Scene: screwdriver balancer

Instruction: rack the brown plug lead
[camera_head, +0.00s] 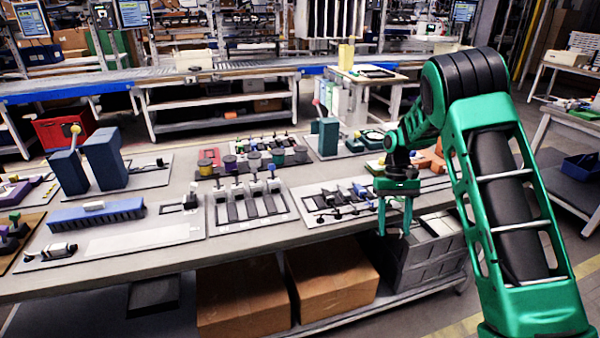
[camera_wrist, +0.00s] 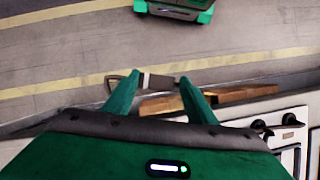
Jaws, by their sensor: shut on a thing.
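My gripper (camera_head: 396,215) hangs in front of the table's near edge, beside the right end of a pale board (camera_head: 312,216) with several dark plugs. In the wrist view my gripper (camera_wrist: 154,84) has its fingertips apart, shut on a small grey-brown piece (camera_wrist: 158,82), which I take to be the brown plug lead. The piece lies crosswise between the tips; any cord is too small to tell. In the wrist view a pale board (camera_wrist: 289,136) with a dark plug lies at the lower right. In the head view the held piece is hard to make out.
The grey table (camera_head: 180,258) holds boards with blue blocks (camera_head: 104,158), a blue strip (camera_head: 95,213), and upright dark tools (camera_head: 247,203). Cardboard boxes (camera_head: 332,280) and a grey drawer unit (camera_head: 420,262) stand below. Open floor lies in front of the table.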

